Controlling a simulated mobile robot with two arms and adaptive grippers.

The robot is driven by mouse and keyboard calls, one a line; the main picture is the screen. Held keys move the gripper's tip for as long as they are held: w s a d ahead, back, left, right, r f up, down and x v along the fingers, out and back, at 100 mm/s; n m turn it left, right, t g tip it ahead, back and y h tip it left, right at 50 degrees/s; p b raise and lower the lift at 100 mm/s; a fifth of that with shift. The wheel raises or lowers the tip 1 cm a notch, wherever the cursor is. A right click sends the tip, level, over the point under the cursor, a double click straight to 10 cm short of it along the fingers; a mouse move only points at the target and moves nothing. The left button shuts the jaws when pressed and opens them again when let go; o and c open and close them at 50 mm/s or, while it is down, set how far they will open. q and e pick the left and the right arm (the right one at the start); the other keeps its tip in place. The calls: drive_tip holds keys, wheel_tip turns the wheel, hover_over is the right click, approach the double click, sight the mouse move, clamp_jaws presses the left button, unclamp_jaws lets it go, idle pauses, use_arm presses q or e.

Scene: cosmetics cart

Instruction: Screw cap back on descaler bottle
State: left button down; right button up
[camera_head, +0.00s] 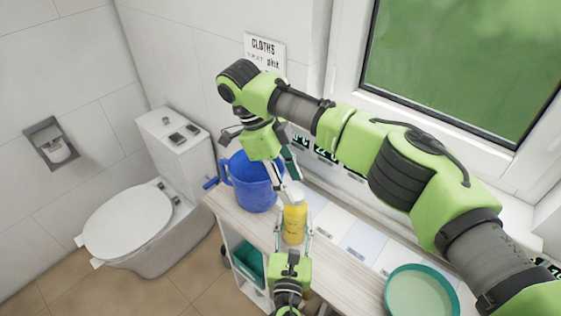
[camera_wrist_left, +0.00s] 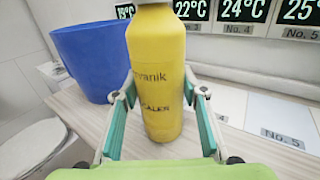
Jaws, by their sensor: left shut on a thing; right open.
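The yellow descaler bottle (camera_head: 294,222) stands upright near the middle of the cart top. It fills the middle of the left wrist view (camera_wrist_left: 157,70), with dark lettering on its side. My left gripper (camera_head: 292,236) is shut on the bottle's body, one finger on each side; it also shows in the left wrist view (camera_wrist_left: 160,92). My right gripper (camera_head: 283,178) is open and points down just above the bottle's top. The bottle's top end looks pale, but I cannot tell whether that is the cap or the bare neck.
A blue jug (camera_head: 252,184) stands close behind the bottle to the left. A round green-rimmed basin (camera_head: 421,268) is at the right end of the cart. Pale numbered mats (camera_head: 363,240) lie along the wall side. A toilet (camera_head: 135,225) stands left of the cart.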

use_arm(q)
drive_tip(key=shift+a, duration=0.1)
use_arm(e)
drive_tip(key=v, duration=0.9)
drive_tip(key=shift+r, duration=0.25)
drive_tip(key=shift+a, duration=0.1)
use_arm(q)
drive_tip(key=c, duration=1.2)
unclamp_jaws()
drive_tip(key=s, duration=1.2)
drive_tip(key=shift+a, duration=0.25)
drive_tip(key=shift+f, duration=0.1)
use_arm(e)
drive_tip(key=shift+f, duration=0.1)
